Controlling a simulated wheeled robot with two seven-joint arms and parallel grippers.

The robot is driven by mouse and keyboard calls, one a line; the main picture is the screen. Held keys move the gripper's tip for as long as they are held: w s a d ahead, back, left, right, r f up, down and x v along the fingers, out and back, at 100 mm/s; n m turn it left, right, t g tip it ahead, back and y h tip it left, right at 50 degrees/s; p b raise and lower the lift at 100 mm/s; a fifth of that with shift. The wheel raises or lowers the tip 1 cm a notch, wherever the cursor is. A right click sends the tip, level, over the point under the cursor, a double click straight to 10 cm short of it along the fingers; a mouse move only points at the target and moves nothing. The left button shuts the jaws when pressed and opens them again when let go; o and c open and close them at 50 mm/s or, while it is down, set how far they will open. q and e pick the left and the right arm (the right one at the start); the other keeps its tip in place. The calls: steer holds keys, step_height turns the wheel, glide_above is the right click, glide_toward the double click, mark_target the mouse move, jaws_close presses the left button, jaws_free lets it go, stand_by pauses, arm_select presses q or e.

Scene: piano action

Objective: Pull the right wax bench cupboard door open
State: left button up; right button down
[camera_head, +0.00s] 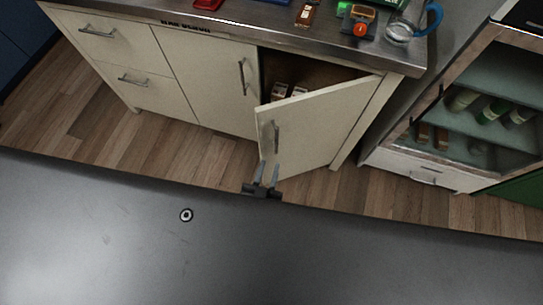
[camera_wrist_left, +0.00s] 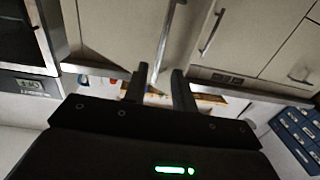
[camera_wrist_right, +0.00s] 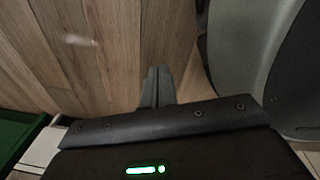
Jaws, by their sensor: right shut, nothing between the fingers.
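The right cupboard door (camera_head: 318,130) of the wax bench is cream and stands swung out from the bench, showing a dark interior. Its bar handle (camera_head: 276,138) is near the door's free edge. My left gripper (camera_head: 267,167) is at the lower end of that handle, fingers apart. In the left wrist view, the handle (camera_wrist_left: 168,40) appears in line with the gap between the fingers (camera_wrist_left: 160,72); I cannot tell whether they touch it. In the right wrist view, my right gripper (camera_wrist_right: 157,72) is shut and empty above the wooden floor.
The left cupboard door (camera_head: 210,80) is closed beside drawers (camera_head: 120,45). Small items (camera_head: 280,91) stand inside the open cupboard. Tools and a glass jug (camera_head: 400,30) are on the bench top. A shelf unit (camera_head: 430,165) with bottles stands at right. Wooden floor is clear in front.

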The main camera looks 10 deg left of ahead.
arm_select(q)
steer(key=shift+s, duration=0.3)
